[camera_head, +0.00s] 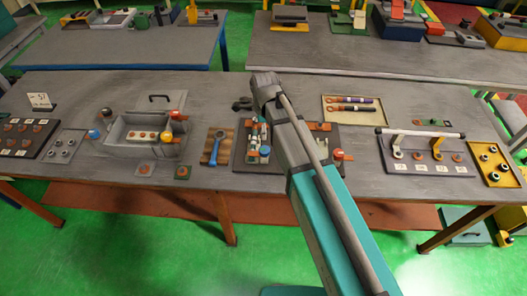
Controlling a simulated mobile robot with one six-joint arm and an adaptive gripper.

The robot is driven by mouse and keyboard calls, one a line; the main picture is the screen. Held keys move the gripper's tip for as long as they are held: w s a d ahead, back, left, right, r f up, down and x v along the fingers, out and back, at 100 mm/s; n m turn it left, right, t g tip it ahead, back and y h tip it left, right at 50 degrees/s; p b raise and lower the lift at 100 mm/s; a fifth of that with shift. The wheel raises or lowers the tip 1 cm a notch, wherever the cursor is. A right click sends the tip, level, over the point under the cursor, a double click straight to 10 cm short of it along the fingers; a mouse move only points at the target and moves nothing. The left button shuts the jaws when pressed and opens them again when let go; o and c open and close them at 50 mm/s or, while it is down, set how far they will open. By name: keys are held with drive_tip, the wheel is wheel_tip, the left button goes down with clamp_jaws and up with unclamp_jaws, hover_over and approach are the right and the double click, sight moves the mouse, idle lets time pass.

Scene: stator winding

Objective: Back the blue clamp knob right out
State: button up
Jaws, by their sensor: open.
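A blue ball knob (94,134) sits at the left end of a grey open-topped box (122,133) on the workbench. A second blue round piece (265,150) stands on the dark fixture plate (240,158) beside my arm. I cannot tell from this view which is the clamp knob. My arm reaches in from the lower right, over the fixture plate, and hides part of it. My gripper (243,104) shows small and dark beside the wrist, above the bench behind the fixture. It is open, apart from both blue pieces, and nothing shows in it.
A blue-handled tool (216,148) lies on a wooden board left of the fixture. A tray with two rods (354,108) and a rack with a white bar (421,133) stand to the right.

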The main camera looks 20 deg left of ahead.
sight(264, 150)
drive_tip(key=shift+f+b, duration=5.45)
drive_tip(key=shift+f, duration=0.3)
drive_tip(key=shift+c, duration=0.2)
drive_tip(key=c, duration=1.1)
